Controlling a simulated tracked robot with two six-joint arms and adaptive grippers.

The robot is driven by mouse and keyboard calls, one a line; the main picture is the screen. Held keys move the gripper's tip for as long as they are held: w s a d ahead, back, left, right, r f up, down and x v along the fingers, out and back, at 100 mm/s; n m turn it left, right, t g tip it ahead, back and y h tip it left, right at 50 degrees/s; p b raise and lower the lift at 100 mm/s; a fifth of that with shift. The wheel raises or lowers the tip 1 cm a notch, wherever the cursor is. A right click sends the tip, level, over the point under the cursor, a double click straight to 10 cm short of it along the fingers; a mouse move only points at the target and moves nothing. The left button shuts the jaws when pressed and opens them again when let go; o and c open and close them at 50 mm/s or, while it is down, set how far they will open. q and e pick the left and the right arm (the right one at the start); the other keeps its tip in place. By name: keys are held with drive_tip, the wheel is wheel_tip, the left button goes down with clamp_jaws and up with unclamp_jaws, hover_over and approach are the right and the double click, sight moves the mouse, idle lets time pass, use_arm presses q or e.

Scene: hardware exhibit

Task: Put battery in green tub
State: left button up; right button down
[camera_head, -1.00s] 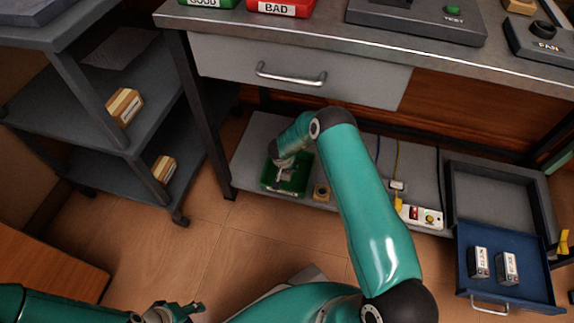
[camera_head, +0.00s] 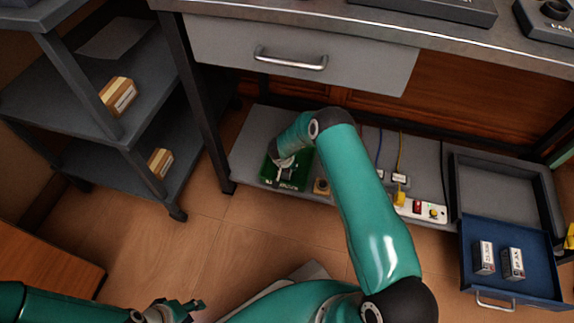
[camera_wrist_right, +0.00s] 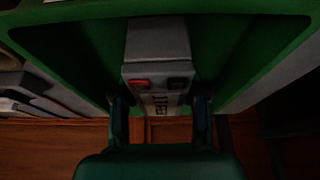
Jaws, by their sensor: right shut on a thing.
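The green tub (camera_head: 271,176) stands on the low shelf under the bench, and its green walls also fill the right wrist view (camera_wrist_right: 75,50). My right gripper (camera_head: 287,166) reaches down into the tub, and its fingers are mostly hidden by the wrist in the head view. In the right wrist view my right gripper (camera_wrist_right: 160,115) is shut on the battery (camera_wrist_right: 158,70), a grey block with a red and a black terminal, with tub walls on both sides. I cannot tell if the battery touches the floor. My left gripper (camera_head: 188,308) is open and empty near the bottom edge.
A small tan block (camera_head: 321,187) sits just right of the tub. A power strip (camera_head: 420,208) with cables lies farther right. A rack with small boxes (camera_head: 118,96) stands at left. The bench drawer (camera_head: 300,45) overhangs the shelf.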

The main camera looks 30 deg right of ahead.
drive_tip(key=shift+f+b, duration=0.3)
drive_tip(key=shift+f, duration=0.1)
drive_tip(key=c, duration=0.5)
unclamp_jaws()
drive_tip(key=shift+s, duration=0.1)
